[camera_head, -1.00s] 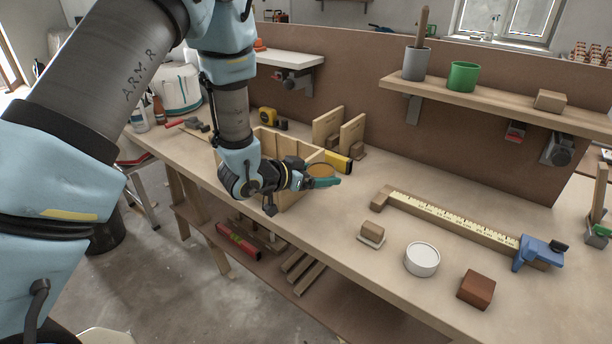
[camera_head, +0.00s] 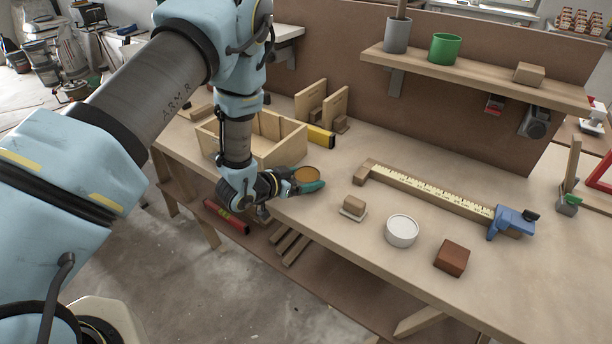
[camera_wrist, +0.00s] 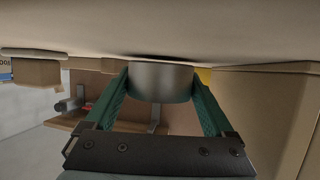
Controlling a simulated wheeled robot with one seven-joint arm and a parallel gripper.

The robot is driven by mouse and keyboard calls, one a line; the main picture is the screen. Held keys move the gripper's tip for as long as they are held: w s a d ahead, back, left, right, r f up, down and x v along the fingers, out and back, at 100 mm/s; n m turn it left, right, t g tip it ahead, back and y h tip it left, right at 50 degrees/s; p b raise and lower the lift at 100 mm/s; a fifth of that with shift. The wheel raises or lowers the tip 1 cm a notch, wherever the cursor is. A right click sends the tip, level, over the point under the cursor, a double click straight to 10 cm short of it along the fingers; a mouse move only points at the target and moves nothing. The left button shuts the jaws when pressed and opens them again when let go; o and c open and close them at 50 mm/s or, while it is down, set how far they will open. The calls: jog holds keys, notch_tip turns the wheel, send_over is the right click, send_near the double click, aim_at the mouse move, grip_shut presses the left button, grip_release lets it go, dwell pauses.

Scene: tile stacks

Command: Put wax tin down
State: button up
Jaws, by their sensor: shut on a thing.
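The wax tin (camera_head: 306,174), a short round tin with an orange-brown top and grey side, is held between the green fingers of my gripper (camera_head: 310,184). In the wrist view, the tin's grey side (camera_wrist: 160,82) shows between both green fingers (camera_wrist: 160,98). That view seems upside down, with the pale bench top (camera_wrist: 160,25) across its upper part. A dark shadow lies where the tin meets that surface. The tin is very close to the bench top; I cannot tell whether it touches. It looks upright.
An open wooden box (camera_head: 284,155) stands just behind my gripper. A small block (camera_head: 353,206), a white round tin (camera_head: 401,231) and a brown block (camera_head: 452,256) lie to the right. A ruler piece with a blue clamp (camera_head: 511,223) lies behind them. Bare bench separates these things.

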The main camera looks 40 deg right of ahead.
jog(key=shift+f, duration=0.15)
jog(key=shift+f, duration=0.15)
jog(key=o, duration=1.2)
jog(key=shift+o, duration=0.2)
